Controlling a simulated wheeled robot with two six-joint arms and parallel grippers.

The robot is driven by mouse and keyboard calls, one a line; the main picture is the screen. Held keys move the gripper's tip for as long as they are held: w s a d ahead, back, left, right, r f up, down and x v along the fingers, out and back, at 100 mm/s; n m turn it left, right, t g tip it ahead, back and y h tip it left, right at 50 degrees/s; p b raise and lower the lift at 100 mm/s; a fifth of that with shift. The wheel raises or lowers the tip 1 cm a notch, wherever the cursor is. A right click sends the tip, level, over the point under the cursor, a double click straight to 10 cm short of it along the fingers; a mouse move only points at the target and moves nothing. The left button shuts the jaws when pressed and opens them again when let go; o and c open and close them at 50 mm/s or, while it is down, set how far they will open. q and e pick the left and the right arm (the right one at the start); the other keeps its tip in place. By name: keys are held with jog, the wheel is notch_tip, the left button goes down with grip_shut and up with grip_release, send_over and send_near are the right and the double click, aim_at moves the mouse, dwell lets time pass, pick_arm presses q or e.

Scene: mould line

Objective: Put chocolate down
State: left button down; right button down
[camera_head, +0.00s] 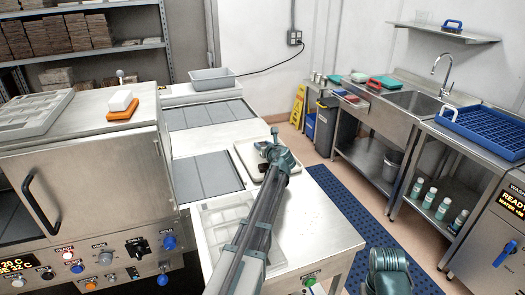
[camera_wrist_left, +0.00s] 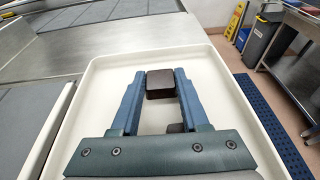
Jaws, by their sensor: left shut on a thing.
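My left gripper (camera_head: 270,147) is over the white tray (camera_head: 243,154) on the steel counter. In the left wrist view its two blue fingers (camera_wrist_left: 160,88) are shut on a small dark brown chocolate (camera_wrist_left: 159,78) at their tips. The tray (camera_wrist_left: 98,92) lies around and under it in that view; I cannot tell whether the chocolate touches the tray floor. A second dark piece (camera_wrist_left: 176,128) shows between the fingers, nearer the palm and partly hidden. My right gripper's fingers are not visible.
A pale mould tray (camera_head: 215,219) lies on the counter near my left arm. Grey panels (camera_head: 205,176) are set into the counter at left. A grey bin (camera_head: 213,79) stands at the back. A sink (camera_head: 414,101) and blue rack (camera_head: 484,130) are at right, beyond the blue floor mat (camera_head: 345,213).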

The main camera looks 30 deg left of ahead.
pick_arm(q)
jog(key=shift+r, duration=0.1)
jog(key=c, duration=0.8)
grip_release()
jog(key=shift+c, duration=0.2)
jog(key=o, duration=0.4)
jog(key=shift+o, duration=0.2)
jog(key=shift+s+d+r+p, duration=0.15)
jog(key=shift+s+d+p, duration=0.1)
jog(key=shift+p, duration=0.05)
jog(key=p+v, duration=0.3)
jog(key=v, duration=0.8)
jog(key=shift+d, duration=0.15)
